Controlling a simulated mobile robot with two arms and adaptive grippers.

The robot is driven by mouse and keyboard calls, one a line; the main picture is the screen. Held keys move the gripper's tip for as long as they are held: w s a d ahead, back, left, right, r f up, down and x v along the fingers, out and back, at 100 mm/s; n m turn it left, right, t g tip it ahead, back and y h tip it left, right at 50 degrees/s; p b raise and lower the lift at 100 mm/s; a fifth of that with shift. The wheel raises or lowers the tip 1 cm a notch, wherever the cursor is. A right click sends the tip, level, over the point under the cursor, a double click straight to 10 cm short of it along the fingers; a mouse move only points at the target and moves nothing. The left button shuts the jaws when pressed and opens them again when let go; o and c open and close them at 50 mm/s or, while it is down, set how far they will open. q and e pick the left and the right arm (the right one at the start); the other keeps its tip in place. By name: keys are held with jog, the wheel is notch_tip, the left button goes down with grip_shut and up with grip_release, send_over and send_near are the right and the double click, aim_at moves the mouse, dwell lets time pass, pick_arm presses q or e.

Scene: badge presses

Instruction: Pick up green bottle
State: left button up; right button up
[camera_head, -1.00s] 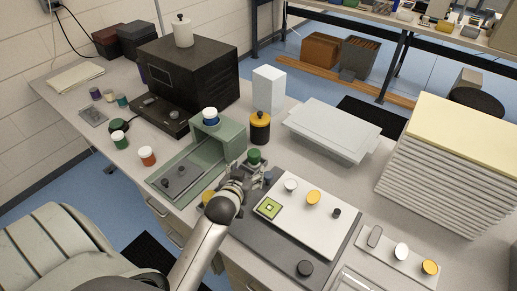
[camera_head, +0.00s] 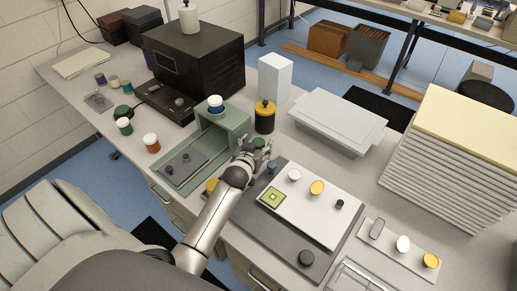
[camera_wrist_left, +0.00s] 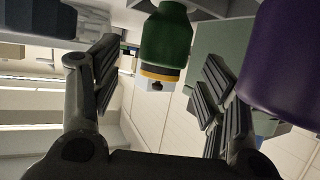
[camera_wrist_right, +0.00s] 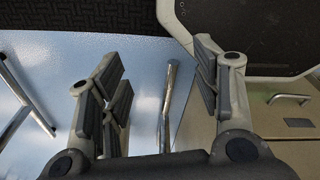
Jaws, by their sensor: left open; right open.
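A green bottle (camera_head: 260,142) stands at the right of the green press, mostly hidden by my left gripper (camera_head: 250,150). In the left wrist view the green bottle (camera_wrist_left: 166,38) is large at the top, between the two open fingers of my left gripper (camera_wrist_left: 160,68), with a gap on both sides. A purple bottle (camera_wrist_left: 287,60) stands close on the right in that view, near the right finger. My right gripper (camera_wrist_right: 162,92) is open and empty, over the blue floor; it is outside the head view.
A yellow and black jar (camera_head: 265,117) stands behind. A white board (camera_head: 310,208) with small parts lies to the right. Another green, white-capped bottle (camera_head: 125,127) stands far left.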

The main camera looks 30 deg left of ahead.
aim_at(259, 142)
pick_arm(q)
jog(key=shift+x, duration=1.15)
jog(key=shift+w+a+f, duration=0.2)
jog(key=shift+w+f, duration=0.2)
jog(key=shift+w, duration=0.05)
pick_arm(e)
jog(key=shift+s+a, duration=0.45)
pick_arm(q)
jog(key=c, duration=0.9)
pick_arm(e)
jog(key=shift+d, duration=0.35)
pick_arm(q)
jog(key=shift+r, duration=0.2)
